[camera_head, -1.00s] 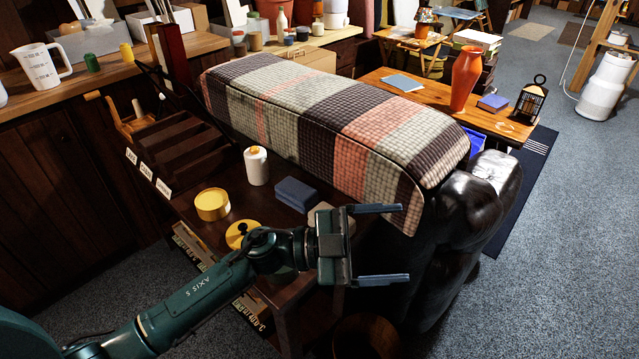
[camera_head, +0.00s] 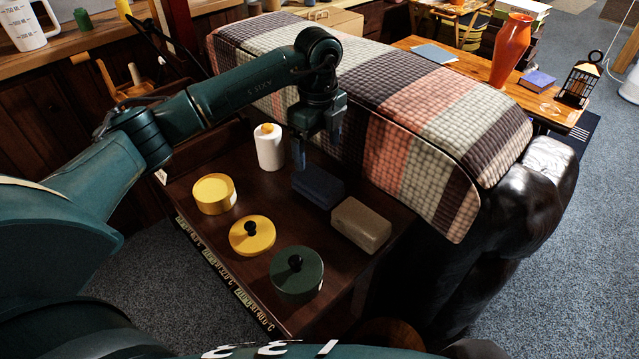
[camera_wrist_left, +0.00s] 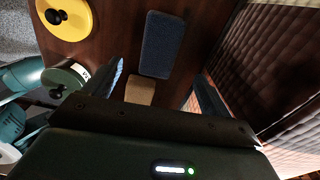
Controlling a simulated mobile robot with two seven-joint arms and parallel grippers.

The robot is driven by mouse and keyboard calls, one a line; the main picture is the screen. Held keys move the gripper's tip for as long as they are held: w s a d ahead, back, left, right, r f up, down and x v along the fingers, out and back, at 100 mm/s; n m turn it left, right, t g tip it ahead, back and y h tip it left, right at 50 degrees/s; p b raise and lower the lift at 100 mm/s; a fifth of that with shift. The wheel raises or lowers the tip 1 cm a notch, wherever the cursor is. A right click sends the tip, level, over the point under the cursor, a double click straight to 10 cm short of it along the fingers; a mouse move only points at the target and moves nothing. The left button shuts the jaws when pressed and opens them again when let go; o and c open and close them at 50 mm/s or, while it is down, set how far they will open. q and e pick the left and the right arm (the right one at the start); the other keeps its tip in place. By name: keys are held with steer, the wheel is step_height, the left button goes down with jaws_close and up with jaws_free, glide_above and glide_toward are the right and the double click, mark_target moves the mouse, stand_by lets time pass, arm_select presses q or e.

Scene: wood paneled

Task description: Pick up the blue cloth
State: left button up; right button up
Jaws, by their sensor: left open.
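The folded blue cloth (camera_head: 322,190) lies on the dark wooden table (camera_head: 215,240), between the white jar with an orange top and the beige block. My left gripper (camera_head: 317,152) points down above the cloth and hides part of its far side. In the left wrist view the cloth (camera_wrist_left: 162,45) lies beyond and between the spread fingers (camera_wrist_left: 160,72), with nothing held. Whether a finger touches the cloth, I cannot tell. My right gripper is not in view.
The beige block (camera_head: 361,224) lies just in front of the cloth. The white jar (camera_head: 269,148), yellow tin (camera_head: 213,194), yellow lid (camera_head: 252,235) and green lidded pot (camera_head: 296,273) stand around. The sofa with a plaid blanket (camera_head: 425,130) rises close behind and right.

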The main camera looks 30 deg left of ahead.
mark_target(317, 177)
arm_select(q)
step_height(317, 177, down, 9)
steer(key=shift+f, duration=0.1)
stand_by(0.4)
steer(key=shift+c, duration=0.3)
steer(key=shift+a, duration=0.1)
steer(key=c, duration=1)
